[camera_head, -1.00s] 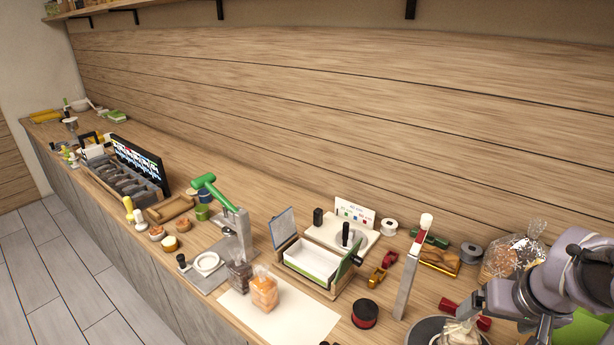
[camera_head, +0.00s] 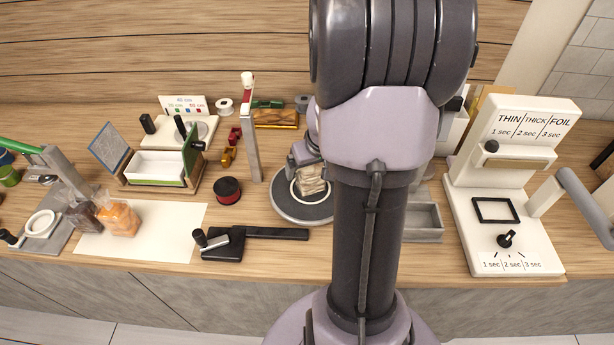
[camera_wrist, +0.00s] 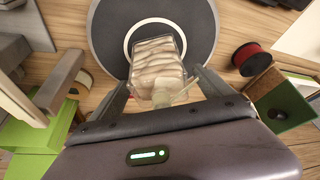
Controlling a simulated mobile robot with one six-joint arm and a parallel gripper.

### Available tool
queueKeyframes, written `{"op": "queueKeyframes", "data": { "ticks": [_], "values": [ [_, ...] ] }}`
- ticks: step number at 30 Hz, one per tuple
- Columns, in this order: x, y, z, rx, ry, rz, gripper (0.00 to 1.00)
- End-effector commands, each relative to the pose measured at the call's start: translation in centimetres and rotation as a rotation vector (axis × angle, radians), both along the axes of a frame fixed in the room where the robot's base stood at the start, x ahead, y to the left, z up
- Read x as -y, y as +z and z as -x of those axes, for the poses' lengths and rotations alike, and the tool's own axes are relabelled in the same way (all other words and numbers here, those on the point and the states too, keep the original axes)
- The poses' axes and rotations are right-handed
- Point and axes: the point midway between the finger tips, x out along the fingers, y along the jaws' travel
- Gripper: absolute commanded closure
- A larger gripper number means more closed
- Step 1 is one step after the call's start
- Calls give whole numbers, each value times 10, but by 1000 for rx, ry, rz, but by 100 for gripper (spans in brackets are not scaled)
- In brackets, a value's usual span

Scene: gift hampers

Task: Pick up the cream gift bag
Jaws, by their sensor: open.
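The cream gift bag (camera_wrist: 157,65) is a clear bag with pale folded contents and a gathered neck. It sits on a round dark grey turntable (camera_wrist: 200,28) with a white ring at its centre. In the head view the bag (camera_head: 312,181) shows on the turntable (camera_head: 290,212), partly hidden by my arm. My gripper (camera_wrist: 160,86) is open in the wrist view, with one finger on each side of the bag's neck end. I cannot tell whether either finger touches the bag.
A grey tray (camera_head: 423,222) and a white sealing machine (camera_head: 505,225) are to the right. Orange and dark bags stand on a white sheet (camera_head: 160,240).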

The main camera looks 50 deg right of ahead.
Motion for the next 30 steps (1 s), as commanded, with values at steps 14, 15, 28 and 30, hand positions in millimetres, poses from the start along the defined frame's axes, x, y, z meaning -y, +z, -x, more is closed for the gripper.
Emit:
{"op": "queueKeyframes", "data": {
  "ticks": [14, 15, 28, 30],
  "values": [
    [1, -3, -2, 1, 0, 0, 54],
    [1, -3, -2, 1, 0, 0, 62],
    [1, 4, -2, 2, 1, 1, 90],
    [1, 12, -2, 3, 1, 2, 90]
  ]
}}
